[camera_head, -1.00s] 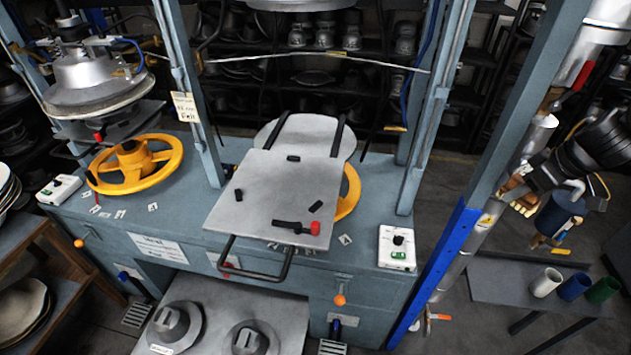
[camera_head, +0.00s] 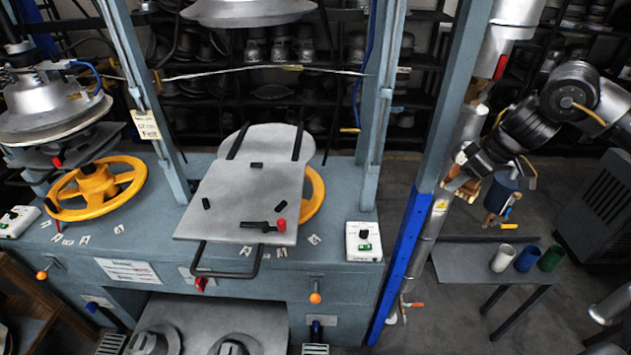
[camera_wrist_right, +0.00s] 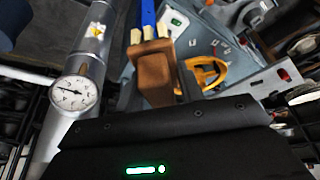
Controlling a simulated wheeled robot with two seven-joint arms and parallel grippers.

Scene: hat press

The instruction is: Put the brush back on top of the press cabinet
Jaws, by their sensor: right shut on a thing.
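The blue-grey press cabinet (camera_head: 345,190) stands at left and centre, with its flat top visible. My right gripper (camera_head: 462,188) is to the right of the cabinet, beyond the blue upright post and beside the silver pipe. It is shut on a brown block with pale ends, which looks like the brush (camera_wrist_right: 155,72). In the head view the brush is small and partly hidden by the gripper. In the right wrist view the cabinet (camera_wrist_right: 250,85) lies behind it, apart from it. My left gripper is not in view.
The blue post (camera_head: 400,270) stands between gripper and cabinet. A grey plate (camera_head: 240,200) with a black red-tipped handle, yellow handwheels (camera_head: 95,190) and a white switch box (camera_head: 363,241) are on the cabinet. A small table (camera_head: 460,262) holds cups. A gauge (camera_wrist_right: 75,95) is close to the gripper.

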